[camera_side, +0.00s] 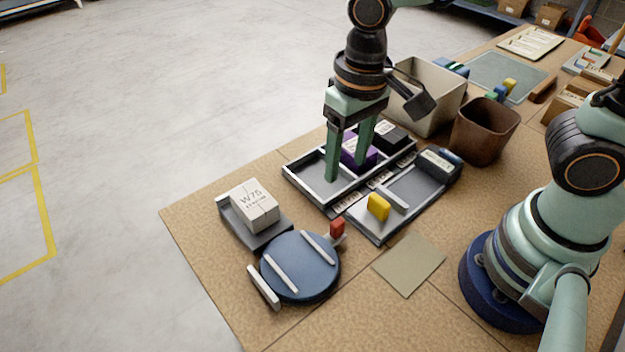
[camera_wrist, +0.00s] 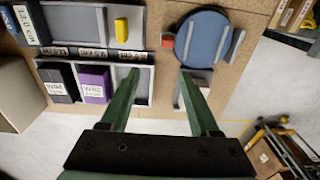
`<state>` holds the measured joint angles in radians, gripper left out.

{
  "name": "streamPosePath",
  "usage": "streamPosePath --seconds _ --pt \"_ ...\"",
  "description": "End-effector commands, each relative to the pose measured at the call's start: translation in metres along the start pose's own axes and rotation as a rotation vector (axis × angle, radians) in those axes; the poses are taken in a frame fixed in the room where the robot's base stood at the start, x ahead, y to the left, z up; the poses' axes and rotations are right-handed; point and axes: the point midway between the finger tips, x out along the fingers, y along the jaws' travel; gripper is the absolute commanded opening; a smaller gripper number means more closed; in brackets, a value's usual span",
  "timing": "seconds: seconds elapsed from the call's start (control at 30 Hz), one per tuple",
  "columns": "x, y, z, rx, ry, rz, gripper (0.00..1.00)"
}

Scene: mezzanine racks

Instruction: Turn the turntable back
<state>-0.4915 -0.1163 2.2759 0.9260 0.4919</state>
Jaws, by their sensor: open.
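The turntable (camera_side: 299,279) is a round blue disc with two pale parallel bars on top, near the front left of the table. A red block (camera_side: 337,228) stands at its rim, and a pale bar stands at its near left edge. In the wrist view the turntable (camera_wrist: 205,36) is at the top, beyond the fingertips, with the red block (camera_wrist: 167,41) to its left. My gripper (camera_side: 348,170) points down over the grey divided tray (camera_side: 303,186), apart from the turntable. Its fingers (camera_wrist: 160,78) are spread with nothing between them.
A white W75 box (camera_side: 254,203) sits on a grey stand behind the turntable. Purple (camera_side: 360,152) and black boxes are in the tray's compartments. A second tray holds a yellow block (camera_side: 378,206). A beige bin (camera_side: 432,100) and a brown bin (camera_side: 484,132) stand behind. A flat olive square (camera_side: 409,268) lies right of the turntable.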

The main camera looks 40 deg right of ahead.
Motion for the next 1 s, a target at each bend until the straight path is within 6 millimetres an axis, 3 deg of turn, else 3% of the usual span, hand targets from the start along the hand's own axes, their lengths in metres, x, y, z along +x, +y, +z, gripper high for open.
streamPosePath --seconds 0.13,0.37,0.7,1.0 --pt "0.013 -0.015 0.009 -0.001 -0.044 0.023 0.62" --pt "0.031 -0.017 0.011 0.002 -0.054 0.03 0.62" --pt "0.091 -0.014 0.015 0.001 -0.055 0.03 0.62" --pt "0.127 -0.014 0.016 0.001 -0.053 0.029 0.62"
